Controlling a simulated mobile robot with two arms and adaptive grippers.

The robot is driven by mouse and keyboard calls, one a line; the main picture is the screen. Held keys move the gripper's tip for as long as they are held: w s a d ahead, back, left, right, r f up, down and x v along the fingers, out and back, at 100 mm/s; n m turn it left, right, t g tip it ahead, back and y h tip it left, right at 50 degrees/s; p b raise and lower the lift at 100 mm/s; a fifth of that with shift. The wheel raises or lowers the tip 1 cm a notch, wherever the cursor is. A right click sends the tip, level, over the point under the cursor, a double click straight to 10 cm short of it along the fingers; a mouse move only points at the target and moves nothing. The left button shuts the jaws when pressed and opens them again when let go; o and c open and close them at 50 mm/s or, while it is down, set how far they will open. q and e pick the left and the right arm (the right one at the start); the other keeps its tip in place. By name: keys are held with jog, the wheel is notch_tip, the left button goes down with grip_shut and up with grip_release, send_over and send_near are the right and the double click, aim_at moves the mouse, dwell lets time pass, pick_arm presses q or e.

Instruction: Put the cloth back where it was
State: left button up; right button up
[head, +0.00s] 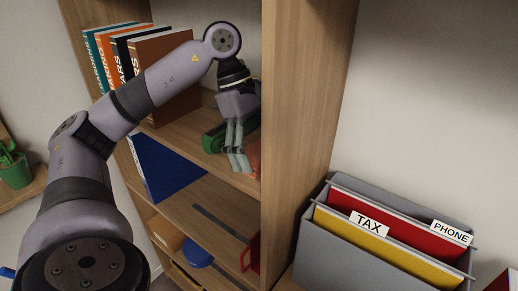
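My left gripper (238,160) hangs fingers down at the front of the upper shelf (186,133), close to the upright side panel. Its fingers are seen nearly side-on, so I cannot tell whether they are open or shut. A small orange-red patch (254,152) shows just right of the fingers, partly hidden by the gripper and the panel. I cannot tell whether it is the cloth, nor whether the gripper touches it. No other thing can be made out as a cloth. My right gripper is out of view.
A green object (213,140) lies left of the fingers. Several books (168,50) stand on the same shelf. A blue folder (165,168) is below. The wooden side panel (300,110) stands close on the right. A grey file box (320,235) with labelled folders stands beyond it.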

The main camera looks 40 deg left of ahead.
aim_at(248, 145)
pick_arm(q)
jog(key=shift+o, duration=1.3)
jog(key=shift+r, duration=0.1)
jog(key=shift+r, duration=0.2)
jog(key=p+v, duration=0.1)
jog(key=v, duration=0.6)
jog(key=shift+s+r, duration=0.15)
jog(key=shift+r, duration=0.05)
